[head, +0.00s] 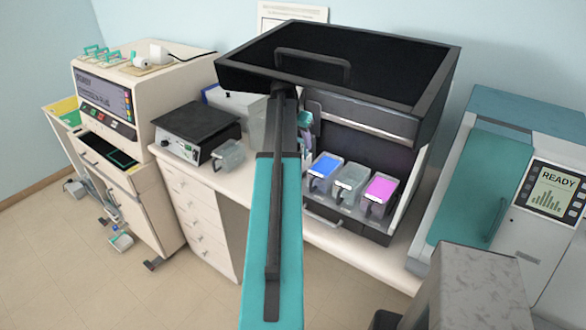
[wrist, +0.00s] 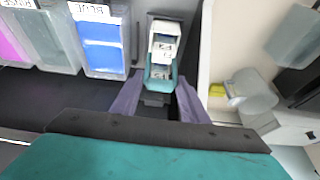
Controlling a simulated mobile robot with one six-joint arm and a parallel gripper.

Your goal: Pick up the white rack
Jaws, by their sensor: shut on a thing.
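The white rack (wrist: 163,46) with its teal handle (wrist: 160,76) is in the upper middle of the wrist view, with pale labelled slides showing in it. My gripper (wrist: 159,84) is shut on the rack at the handle, one purple finger on each side. In the head view my arm reaches into the open black-hooded station, and only a bit of teal (head: 305,118) shows beside it. My arm hides most of the rack and gripper there.
A blue vessel (wrist: 101,45) stands close left of the rack, with a clear vessel (head: 350,183) and a magenta vessel (head: 382,188) beyond it. A hotplate (head: 195,128) and a clear container (head: 229,156) stand left on the bench.

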